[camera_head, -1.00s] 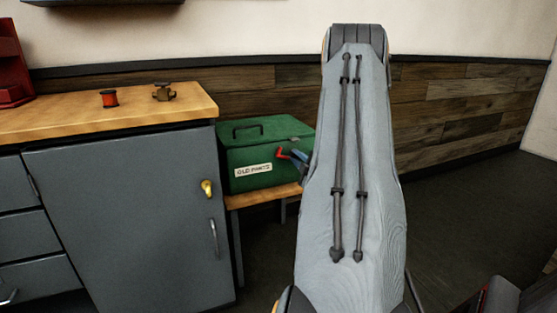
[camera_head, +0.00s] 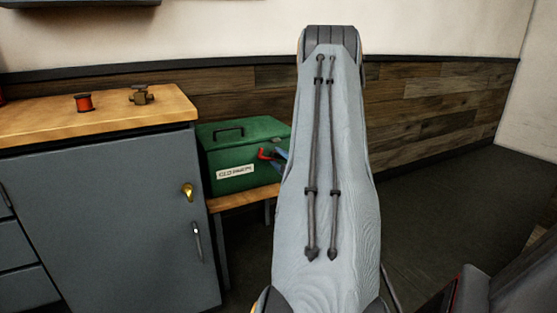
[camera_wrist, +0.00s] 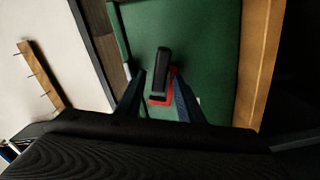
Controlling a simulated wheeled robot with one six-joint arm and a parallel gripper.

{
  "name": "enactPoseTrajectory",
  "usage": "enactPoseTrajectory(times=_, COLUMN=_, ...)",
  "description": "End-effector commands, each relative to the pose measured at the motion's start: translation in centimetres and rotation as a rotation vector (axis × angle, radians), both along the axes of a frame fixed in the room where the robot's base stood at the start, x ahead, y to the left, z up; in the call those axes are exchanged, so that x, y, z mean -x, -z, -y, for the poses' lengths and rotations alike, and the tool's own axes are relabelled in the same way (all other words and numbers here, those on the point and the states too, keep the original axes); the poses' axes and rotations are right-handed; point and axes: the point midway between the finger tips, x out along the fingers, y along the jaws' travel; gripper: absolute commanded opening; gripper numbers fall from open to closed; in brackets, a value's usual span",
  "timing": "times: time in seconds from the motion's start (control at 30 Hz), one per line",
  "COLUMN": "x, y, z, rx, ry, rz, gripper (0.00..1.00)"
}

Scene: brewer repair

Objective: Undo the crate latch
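The green crate (camera_head: 225,160) with an "OLD PARTS" label stands closed on a small wooden bench, with a black handle on its lid. Its red latch (camera_head: 264,153) is at the right of the front face. My gripper (camera_head: 281,158) is at the latch, its blue fingers partly hidden behind my arm. In the wrist view the latch shows as a black-tipped lever (camera_wrist: 163,68) with a red base, in front of the green crate wall (camera_wrist: 212,55). My gripper (camera_wrist: 159,75) has its fingers apart on either side of the lever. A gap shows on the left; contact on the right is unclear.
A grey cabinet (camera_head: 110,220) with a wooden top stands left of the crate, carrying a red spool (camera_head: 84,103) and a small brown metal part (camera_head: 141,95). The wooden bench (camera_head: 240,196) holds the crate. Open floor (camera_head: 440,200) lies to the right.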

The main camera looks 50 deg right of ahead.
Motion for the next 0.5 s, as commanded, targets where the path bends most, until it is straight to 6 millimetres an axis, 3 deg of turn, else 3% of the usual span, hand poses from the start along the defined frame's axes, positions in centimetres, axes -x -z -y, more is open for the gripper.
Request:
enactPoseTrajectory(times=0.17, x=1.5, y=0.0, z=-0.5, rx=-0.001, ry=0.002, rz=-0.001, gripper=0.34)
enactPoseTrajectory(times=0.5, x=6.3, y=0.0, z=-2.5, rx=-0.002, ry=0.003, rz=-0.001, gripper=0.34)
